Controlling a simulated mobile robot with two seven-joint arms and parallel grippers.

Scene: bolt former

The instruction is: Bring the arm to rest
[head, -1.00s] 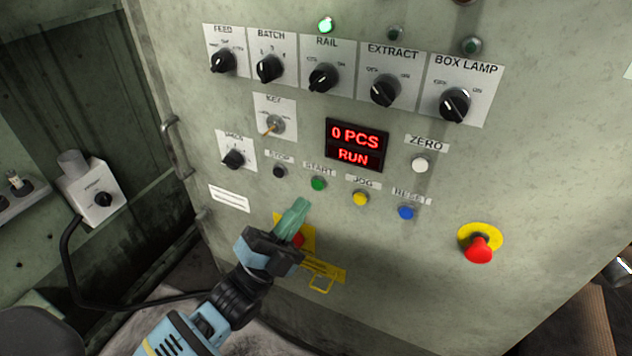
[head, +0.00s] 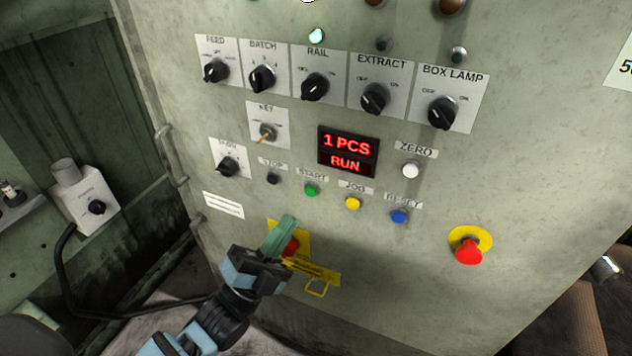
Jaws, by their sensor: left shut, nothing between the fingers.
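My left arm comes in from the lower left. My left gripper (head: 284,222) has green fingers that are shut and empty. It is in front of the lower part of the control panel (head: 400,280), below the STOP button (head: 273,179) and the START button (head: 311,190). Its fingers partly cover a yellow plate with a red knob (head: 291,246). I cannot tell whether the fingers touch the panel. The display (head: 347,151) reads 1 PCS and RUN. My right gripper is not in view.
A row of black rotary switches (head: 315,87) runs along the upper panel. A red emergency button (head: 468,249) on a yellow ring sticks out at the right. A metal handle (head: 172,155) is on the left edge. A grey box (head: 88,200) with a black cable stands further left.

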